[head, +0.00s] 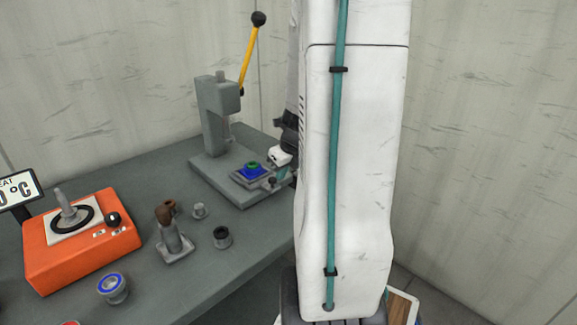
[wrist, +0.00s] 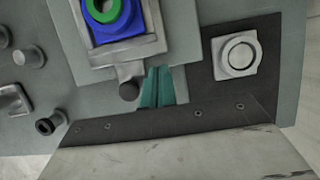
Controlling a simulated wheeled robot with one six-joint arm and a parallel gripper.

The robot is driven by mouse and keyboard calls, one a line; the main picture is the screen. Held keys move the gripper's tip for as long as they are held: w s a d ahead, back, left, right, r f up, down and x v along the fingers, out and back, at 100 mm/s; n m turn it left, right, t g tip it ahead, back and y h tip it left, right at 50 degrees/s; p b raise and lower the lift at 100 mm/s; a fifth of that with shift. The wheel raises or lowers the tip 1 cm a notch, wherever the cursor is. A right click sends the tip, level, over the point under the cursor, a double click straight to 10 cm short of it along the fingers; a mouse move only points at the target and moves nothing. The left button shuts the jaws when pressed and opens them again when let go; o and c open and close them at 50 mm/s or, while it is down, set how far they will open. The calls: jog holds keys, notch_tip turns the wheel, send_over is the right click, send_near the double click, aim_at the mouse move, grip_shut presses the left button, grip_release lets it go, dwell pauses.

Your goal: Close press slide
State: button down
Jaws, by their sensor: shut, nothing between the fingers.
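The grey press (head: 212,110) with a raised yellow lever (head: 248,55) stands on the table. Its slide (head: 247,186) sticks out at the front, away from the press column, carrying a blue block (head: 256,172) with a green ring (head: 253,164). The slide also shows in the wrist view (wrist: 120,52), with a short handle ending in a dark knob (wrist: 129,90). My gripper (wrist: 158,88) has its teal fingers shut and empty, just right of the knob. I cannot tell whether they touch it. In the head view my arm hides most of the gripper.
A dark plate with a pale ring fixture (wrist: 240,53) lies right of the slide. An orange heating unit (head: 80,240), a grey stand with a brown top (head: 172,236), and small round parts (head: 222,237) occupy the table's left and front. The wall stands behind.

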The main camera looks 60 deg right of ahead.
jog(key=shift+w+d, duration=0.25)
jog(key=shift+w, duration=0.85)
jog(key=w+d, duration=0.1)
jog(key=w, duration=0.3)
jog(key=w+d, duration=0.1)
jog(key=w, duration=0.6)
jog(key=shift+w+d, duration=0.35)
jog(key=shift+d, duration=0.05)
jog(key=shift+w+d+r, duration=0.1)
jog(key=shift+w+r, duration=0.05)
jog(key=shift+w, duration=0.2)
jog(key=s, duration=0.4)
jog(key=shift+s+a+r, duration=0.35)
jog(key=shift+a, duration=0.05)
jog(key=v, duration=0.9)
